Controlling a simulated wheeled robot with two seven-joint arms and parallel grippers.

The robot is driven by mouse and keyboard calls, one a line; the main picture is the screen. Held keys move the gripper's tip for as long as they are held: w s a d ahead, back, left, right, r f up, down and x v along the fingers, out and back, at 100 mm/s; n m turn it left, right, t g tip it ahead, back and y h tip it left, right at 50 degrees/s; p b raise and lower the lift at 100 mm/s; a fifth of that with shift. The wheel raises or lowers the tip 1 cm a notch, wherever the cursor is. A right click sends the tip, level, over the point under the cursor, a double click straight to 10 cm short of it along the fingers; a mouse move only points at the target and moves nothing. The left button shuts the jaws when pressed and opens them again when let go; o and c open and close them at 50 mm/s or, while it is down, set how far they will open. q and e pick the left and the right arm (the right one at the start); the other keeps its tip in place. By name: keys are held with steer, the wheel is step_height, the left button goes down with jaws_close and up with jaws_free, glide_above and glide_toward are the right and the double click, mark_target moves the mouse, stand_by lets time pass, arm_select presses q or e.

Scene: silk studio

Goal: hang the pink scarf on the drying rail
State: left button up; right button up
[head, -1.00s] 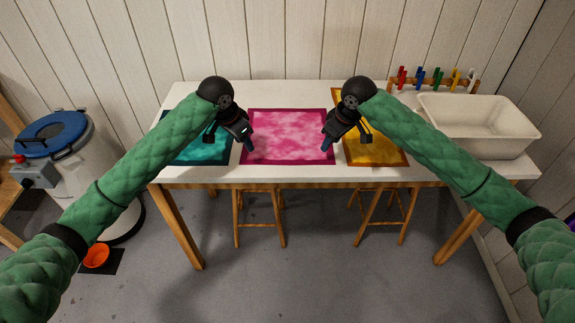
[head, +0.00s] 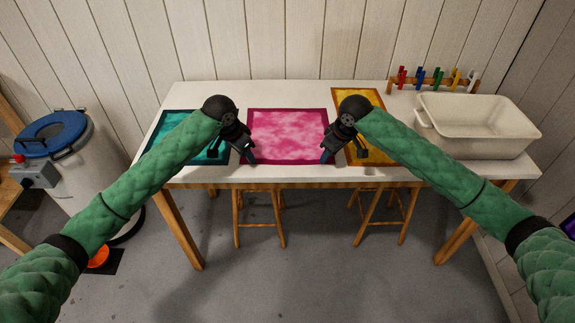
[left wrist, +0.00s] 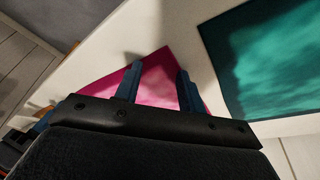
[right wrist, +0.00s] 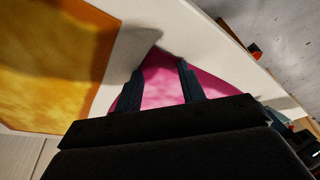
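The pink scarf (head: 288,130), with a darker magenta border, lies flat on the white table between a teal and a yellow cloth. My left gripper (head: 249,158) is at its near left corner, and my right gripper (head: 326,158) is at its near right corner. In the left wrist view the scarf's corner (left wrist: 158,82) shows between two spread fingers. In the right wrist view the scarf (right wrist: 161,80) likewise shows between spread fingers. Both grippers are open and empty; whether the fingertips touch the cloth I cannot tell. No drying rail is recognisable in these views.
The teal cloth (head: 165,126) lies left and the yellow cloth (head: 358,97) right on the table (head: 300,91). A cream tub (head: 480,143) stands at the right, before a rack of coloured pegs (head: 437,81). Stools (head: 258,190) stand under the table; a blue-lidded drum (head: 52,133) is left.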

arm_select(q)
jaws_close()
arm_select(e)
jaws_close()
steer(key=shift+r, duration=0.1)
